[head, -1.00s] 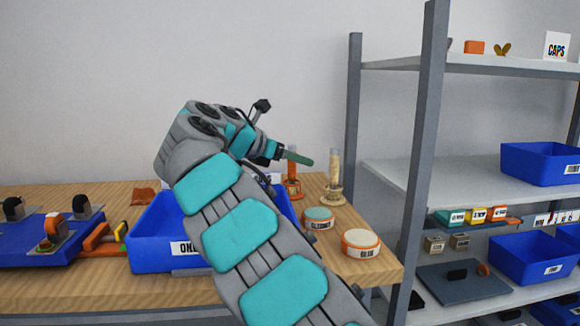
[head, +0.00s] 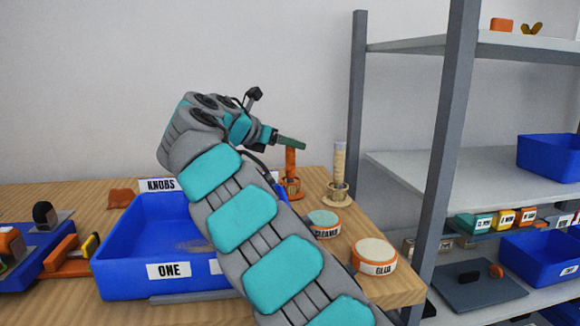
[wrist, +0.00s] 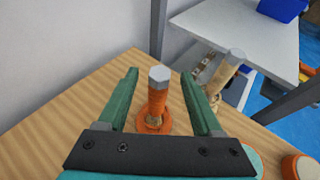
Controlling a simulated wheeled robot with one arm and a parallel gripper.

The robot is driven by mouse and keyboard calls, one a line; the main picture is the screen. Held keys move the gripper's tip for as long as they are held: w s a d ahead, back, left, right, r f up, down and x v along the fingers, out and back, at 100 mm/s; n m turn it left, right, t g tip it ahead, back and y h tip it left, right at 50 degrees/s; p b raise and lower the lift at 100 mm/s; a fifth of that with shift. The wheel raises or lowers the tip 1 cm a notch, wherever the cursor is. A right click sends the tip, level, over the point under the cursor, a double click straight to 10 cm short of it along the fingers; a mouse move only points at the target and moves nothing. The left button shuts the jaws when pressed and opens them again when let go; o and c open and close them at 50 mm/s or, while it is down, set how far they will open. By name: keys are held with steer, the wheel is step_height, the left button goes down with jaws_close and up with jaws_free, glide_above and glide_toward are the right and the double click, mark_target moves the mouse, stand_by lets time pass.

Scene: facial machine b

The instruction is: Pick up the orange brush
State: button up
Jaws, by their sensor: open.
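The orange brush (head: 291,169) stands upright in a round orange holder at the back right of the table, beside a tan brush in its own holder. In the wrist view the orange brush (wrist: 157,97) has an orange handle with a grey top and stands between the fingers. My gripper (head: 291,143) is just above and around the brush's upper end in the head view. In the wrist view my gripper (wrist: 160,92) is open, with one green finger on each side of the brush and a gap on both sides.
The tan brush (head: 339,172) stands close on the right, near the right finger. Round GLUE (head: 374,262) and CLEANER (head: 322,229) containers sit in front. A blue bin (head: 125,255) is to the left. A grey shelf post (head: 455,140) rises past the table's right edge.

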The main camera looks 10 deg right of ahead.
steer(key=x, duration=0.4)
steer(key=shift+w+d+f, duration=0.15)
steer(key=shift+c, duration=0.3)
jaws_close()
